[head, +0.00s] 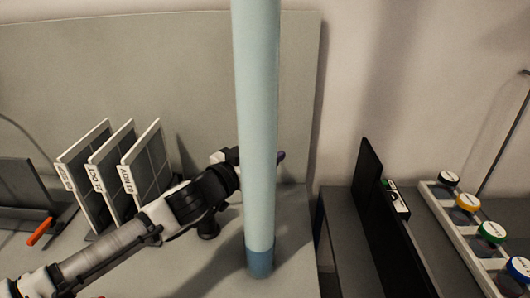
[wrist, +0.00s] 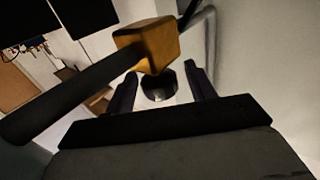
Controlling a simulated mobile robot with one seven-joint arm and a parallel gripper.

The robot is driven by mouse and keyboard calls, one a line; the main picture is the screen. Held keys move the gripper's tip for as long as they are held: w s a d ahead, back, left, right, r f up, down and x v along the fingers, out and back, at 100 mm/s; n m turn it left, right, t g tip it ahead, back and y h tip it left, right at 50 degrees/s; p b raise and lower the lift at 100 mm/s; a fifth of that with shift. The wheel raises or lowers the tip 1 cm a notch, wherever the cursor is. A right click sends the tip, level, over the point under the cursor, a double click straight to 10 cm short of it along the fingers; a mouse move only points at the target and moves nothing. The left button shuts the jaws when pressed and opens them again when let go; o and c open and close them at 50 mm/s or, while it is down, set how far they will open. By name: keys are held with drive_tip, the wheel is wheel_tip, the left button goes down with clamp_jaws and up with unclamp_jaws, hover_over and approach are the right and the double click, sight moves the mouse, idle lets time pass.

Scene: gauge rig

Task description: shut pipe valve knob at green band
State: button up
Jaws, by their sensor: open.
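My gripper (wrist: 161,73) is open in the wrist view, its two dark fingers apart. A dark, rounded piece with a pale face (wrist: 158,88) shows between the fingers; I cannot tell whether it is the valve knob or whether the fingers touch it. An orange block (wrist: 150,43) with a thick dark bar (wrist: 70,98) is just beyond the left finger. In the head view my gripper is mostly hidden behind a pale blue upright pole; one dark fingertip (head: 281,156) shows at its right edge. I cannot make out a green band or pipe valve in either view.
The pale blue pole (head: 257,130) stands in front of my arm. Upright framed panels (head: 112,172) and an orange-handled tool (head: 41,231) are at left. At right are a black panel (head: 375,225) and a white rack (head: 458,235) of jars with coloured lids.

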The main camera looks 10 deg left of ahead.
drive_tip(key=c, duration=1)
drive_tip(key=shift+o, duration=0.2)
drive_tip(key=shift+r+m+g+h+p, duration=0.3)
drive_tip(key=shift+m+h+p, duration=0.15)
drive_tip(key=shift+p, duration=0.65)
drive_tip(key=shift+f+m+h+p, duration=0.15)
drive_tip(key=shift+m+h+p, duration=0.1)
drive_tip(key=shift+h+p, duration=0.15)
drive_tip(key=shift+f+g+h, duration=0.1)
drive_tip(key=shift+g+h, duration=0.15)
drive_tip(key=shift+g, duration=0.05)
drive_tip(key=o, duration=1)
drive_tip(key=shift+c, duration=0.2)
drive_tip(key=shift+s, duration=0.1)
